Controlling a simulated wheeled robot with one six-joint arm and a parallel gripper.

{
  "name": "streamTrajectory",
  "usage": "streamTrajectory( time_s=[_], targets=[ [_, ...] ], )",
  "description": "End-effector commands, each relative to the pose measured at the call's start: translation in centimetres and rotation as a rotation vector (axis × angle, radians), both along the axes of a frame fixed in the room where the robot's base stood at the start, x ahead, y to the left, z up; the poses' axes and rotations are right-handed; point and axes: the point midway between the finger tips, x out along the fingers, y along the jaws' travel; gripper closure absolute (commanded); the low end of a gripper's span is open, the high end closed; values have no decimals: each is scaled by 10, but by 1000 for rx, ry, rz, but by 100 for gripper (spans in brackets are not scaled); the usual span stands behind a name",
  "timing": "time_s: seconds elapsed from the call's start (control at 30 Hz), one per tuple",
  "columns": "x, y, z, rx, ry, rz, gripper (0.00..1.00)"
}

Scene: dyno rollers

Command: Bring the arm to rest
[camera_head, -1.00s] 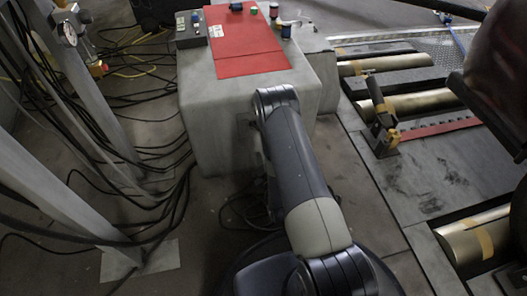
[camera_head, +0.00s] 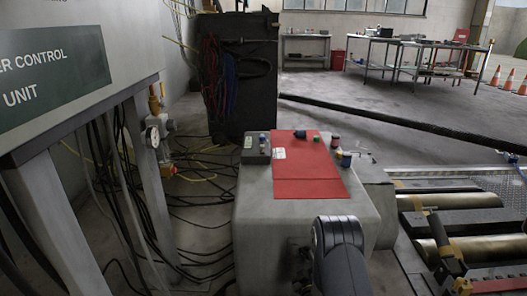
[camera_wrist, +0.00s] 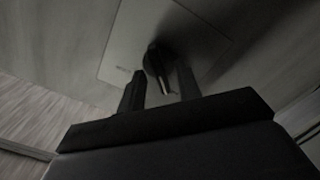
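My arm (camera_head: 341,258) shows at the bottom of the head view, in front of the grey block; only its upper part is in frame. My gripper (camera_wrist: 160,82) shows only in the dark wrist view. Its two fingers stand apart with a gap between them. A dark handle or knob (camera_wrist: 157,60) on a pale rectangular plate (camera_wrist: 125,50) appears beyond and between the fingertips. I cannot tell how close it is, and nothing is clearly held.
A grey block (camera_head: 262,225) bears a red sheet (camera_head: 310,188), a small control box and several small coloured items. The control unit cabinet (camera_head: 50,85) and loose cables are at left. Rollers (camera_head: 470,247) lie at right. A dark cabinet (camera_head: 236,80) stands behind; open floor lies farther back.

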Motion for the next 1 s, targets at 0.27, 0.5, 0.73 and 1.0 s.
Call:
streamTrajectory(
  time_s=[0.27, 0.5, 0.73, 1.0],
  targets=[
    [3, 0, 0, 44, 1, 0, 67],
    [3, 0, 0, 45, 0, 0, 67],
    [-4, 0, 1, -3, 3, 0, 67],
    [-56, 0, 2, -1, 7, 0, 67]
  ],
)
